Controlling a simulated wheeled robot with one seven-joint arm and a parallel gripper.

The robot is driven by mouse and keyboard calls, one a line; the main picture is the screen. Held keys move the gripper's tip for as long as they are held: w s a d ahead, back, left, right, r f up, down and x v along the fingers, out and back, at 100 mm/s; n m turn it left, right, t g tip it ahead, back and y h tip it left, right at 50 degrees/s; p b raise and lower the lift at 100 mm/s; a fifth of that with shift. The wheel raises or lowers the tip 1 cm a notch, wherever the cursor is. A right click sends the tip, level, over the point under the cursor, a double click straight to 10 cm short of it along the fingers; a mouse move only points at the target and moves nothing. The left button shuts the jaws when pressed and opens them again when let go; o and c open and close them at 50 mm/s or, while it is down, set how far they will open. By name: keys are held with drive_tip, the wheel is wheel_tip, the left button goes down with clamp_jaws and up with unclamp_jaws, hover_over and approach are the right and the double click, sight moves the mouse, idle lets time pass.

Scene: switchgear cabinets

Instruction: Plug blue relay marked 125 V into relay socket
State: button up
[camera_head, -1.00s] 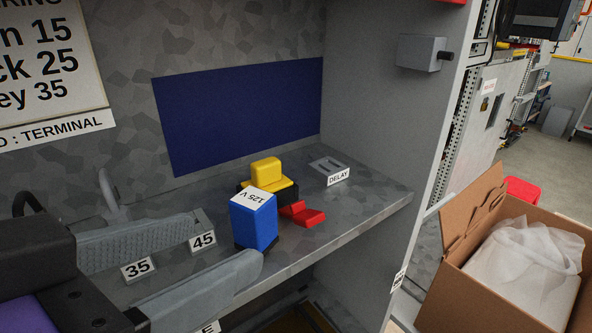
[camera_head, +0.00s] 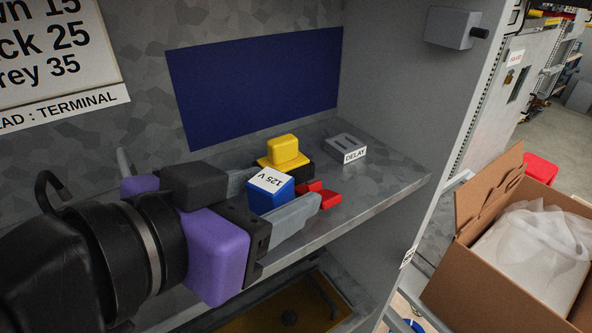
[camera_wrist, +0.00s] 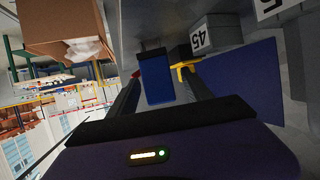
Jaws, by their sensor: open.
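The blue relay (camera_head: 268,199), marked 125 V on its white top, stands upright on the grey shelf. My gripper (camera_head: 284,188) is open, with its grey fingers reaching along both sides of the relay. In the wrist view the blue relay (camera_wrist: 157,80) shows between the two fingers, with a gap visible on at least one side. The near finger hides the relay's lower part in the head view. A grey slotted block (camera_head: 345,146), its label reading like DELAY or RELAY, lies farther back to the right on the shelf and looks like the socket; its slots are empty.
A yellow block on a black base (camera_head: 284,150) stands just behind the relay. A red piece (camera_head: 318,193) lies just right of it, close to the near fingertip. The cabinet side wall (camera_head: 400,110) bounds the shelf at right. A cardboard box (camera_head: 500,290) stands outside.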

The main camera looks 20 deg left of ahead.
clamp_jaws()
